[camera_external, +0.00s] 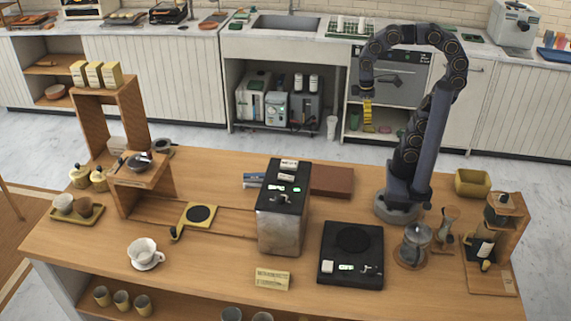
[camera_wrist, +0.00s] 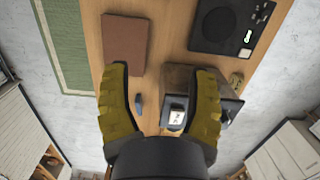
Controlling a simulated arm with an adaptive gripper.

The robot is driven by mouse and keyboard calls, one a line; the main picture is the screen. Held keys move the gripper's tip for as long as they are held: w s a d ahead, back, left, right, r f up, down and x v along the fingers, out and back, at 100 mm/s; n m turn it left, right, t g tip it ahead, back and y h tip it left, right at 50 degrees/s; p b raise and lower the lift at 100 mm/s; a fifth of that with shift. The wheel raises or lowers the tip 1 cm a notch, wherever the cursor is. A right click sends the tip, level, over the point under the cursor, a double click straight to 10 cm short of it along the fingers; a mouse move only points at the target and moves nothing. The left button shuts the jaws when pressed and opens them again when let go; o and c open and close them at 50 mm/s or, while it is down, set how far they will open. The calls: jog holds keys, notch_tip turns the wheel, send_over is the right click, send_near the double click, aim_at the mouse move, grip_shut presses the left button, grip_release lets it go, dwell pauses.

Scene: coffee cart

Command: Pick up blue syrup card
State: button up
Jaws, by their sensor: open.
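A small blue card-like piece (camera_external: 254,181) lies on the wooden table, just left of the metal-sided box with a black top. In the wrist view, a small blue piece (camera_wrist: 139,104) shows between my fingers, left of that box; its face is too small to read. My gripper (camera_external: 367,115) has yellow fingers and hangs high above the far side of the table, to the right of the card. In the wrist view my gripper (camera_wrist: 161,72) is open, with nothing between its fingers.
The box (camera_external: 281,220) stands tall beside the card. A reddish-brown slab (camera_external: 332,182) lies behind it to the right, and a black scale (camera_external: 352,262) sits in front. A wooden stand (camera_external: 130,120) and a yellow-edged scale (camera_external: 198,215) are to the left.

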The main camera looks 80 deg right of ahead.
jog(key=w+r+n+t, duration=0.1)
jog(key=w+r, duration=0.2)
jog(key=w, duration=1.7)
jog(key=t, duration=0.2)
send_over(255, 182)
jog(key=d, duration=0.2)
notch_tip(255, 182, down, 5)
jog(key=shift+n, duration=0.4)
jog(key=f, duration=2.9)
jog(key=shift+a, duration=0.3)
jog(key=shift+w+a+f, duration=0.1)
jog(key=shift+w+f, duration=0.05)
jog(key=shift+f, duration=1.15)
jog(key=shift+w+a+f, duration=0.1)
jog(key=shift+f, duration=1.2)
jog(key=shift+f, duration=0.3)
jog(key=shift+c, duration=0.3)
grip_shut()
